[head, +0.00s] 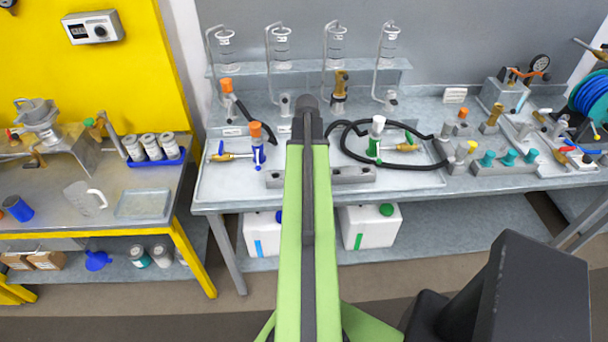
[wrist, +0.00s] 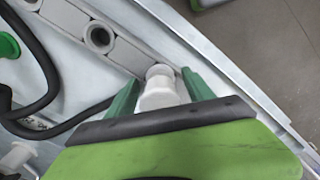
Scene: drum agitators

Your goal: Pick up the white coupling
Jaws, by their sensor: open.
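A white coupling (wrist: 160,88) stands between the two green fingers of my gripper (wrist: 160,79) in the wrist view. It is beside the end of a grey block with round holes (wrist: 100,37). The fingers are spread, one on each side; I cannot tell whether either touches it. Its lower part is hidden by the gripper body. In the head view my arm covers the middle of the grey block (head: 350,175), and neither my fingers nor this coupling can be made out. Another white-topped fitting (head: 377,127) with a green collar stands right of my arm.
A black hose (head: 405,165) loops over the tray to the right of my arm. An orange-topped fitting (head: 256,133) stands to the left. Teal fittings (head: 508,157) stand in a block farther right. The bench's front edge is close to the grey block.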

